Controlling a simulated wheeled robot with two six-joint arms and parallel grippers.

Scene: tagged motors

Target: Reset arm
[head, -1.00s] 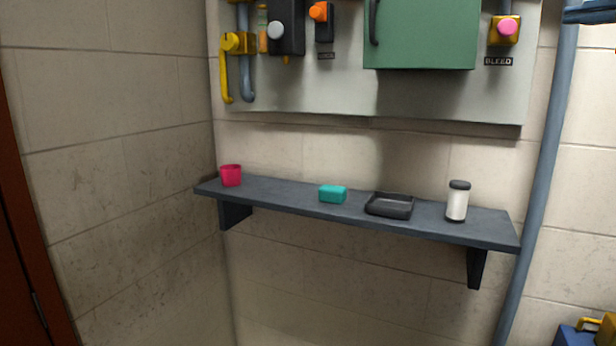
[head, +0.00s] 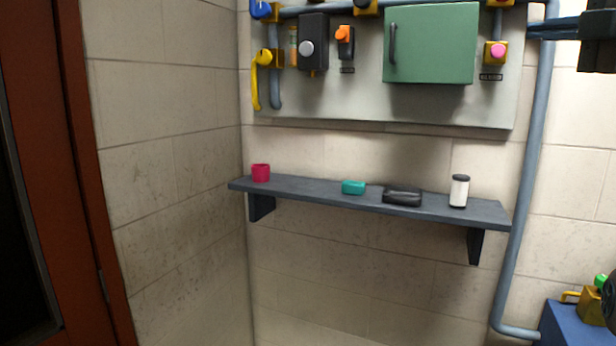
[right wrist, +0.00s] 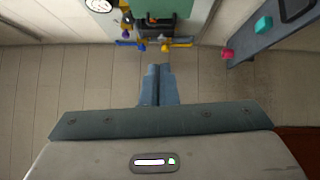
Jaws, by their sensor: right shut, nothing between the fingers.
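My right gripper (head: 532,29) reaches in from the right edge of the head view, high beside the wall panel, with its blue-grey fingers pointing left. In the right wrist view its two fingers (right wrist: 158,72) lie side by side, shut, with nothing held. Whether it touches the pipe near its tips is hard to tell; it overlaps the pipe in the picture. My left gripper is not in view.
A wall panel (head: 350,100) carries a green box (head: 431,43), valves and buttons. The shelf (head: 320,193) below holds a red cup (head: 261,173), teal block (head: 353,187), black tray (head: 402,197) and white jar (head: 459,191). A vertical pipe (head: 530,160) and blue machine (head: 568,328) stand right.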

